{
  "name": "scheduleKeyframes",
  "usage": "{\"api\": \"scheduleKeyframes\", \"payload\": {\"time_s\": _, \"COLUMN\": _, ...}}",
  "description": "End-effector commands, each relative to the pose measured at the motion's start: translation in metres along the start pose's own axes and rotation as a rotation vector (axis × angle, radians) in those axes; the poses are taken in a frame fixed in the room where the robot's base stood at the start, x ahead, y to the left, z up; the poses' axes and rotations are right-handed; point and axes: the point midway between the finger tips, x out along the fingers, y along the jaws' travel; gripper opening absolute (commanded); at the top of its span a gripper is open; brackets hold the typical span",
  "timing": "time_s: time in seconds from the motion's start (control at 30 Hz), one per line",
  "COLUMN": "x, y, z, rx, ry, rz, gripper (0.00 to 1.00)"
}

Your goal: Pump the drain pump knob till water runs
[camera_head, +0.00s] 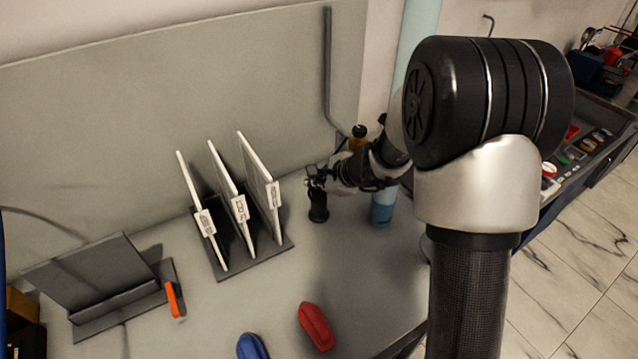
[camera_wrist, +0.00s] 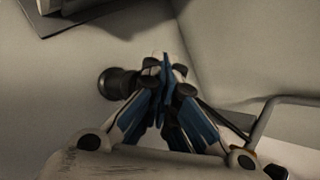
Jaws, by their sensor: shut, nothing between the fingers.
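A small black upright knob (camera_head: 318,207) stands on the grey bench to the right of the white plates; I take it to be the drain pump knob. My gripper (camera_head: 317,178) is shut and empty, just above the knob's top in the head view. In the wrist view the closed fingertips (camera_wrist: 166,62) lie to the right of the black knob (camera_wrist: 117,83), partly overlapping its edge. I cannot tell whether they touch it. The knob's base is partly hidden in the wrist view.
A rack (camera_head: 272,258) holds three white plates (camera_head: 262,185) left of the knob. A bent grey pipe (camera_head: 328,75) runs down the back panel (camera_head: 200,90). A blue bottle-like object (camera_head: 382,210) stands right. Red (camera_head: 316,326) and blue (camera_head: 250,347) objects lie in front.

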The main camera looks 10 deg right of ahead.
Motion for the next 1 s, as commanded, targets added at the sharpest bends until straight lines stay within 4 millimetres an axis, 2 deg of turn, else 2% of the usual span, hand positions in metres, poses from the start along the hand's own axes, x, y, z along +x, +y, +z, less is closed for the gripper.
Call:
{"api": "scheduleKeyframes", "payload": {"time_s": 0.43, "x": -0.02, "y": -0.015, "z": 0.014, "rx": -0.001, "ry": 0.0, "rz": 0.0, "gripper": 0.0}}
{"api": "scheduleKeyframes", "payload": {"time_s": 1.0, "x": -0.027, "y": -0.02, "z": 0.02, "rx": -0.001, "ry": 0.0, "rz": -0.001, "gripper": 0.0}}
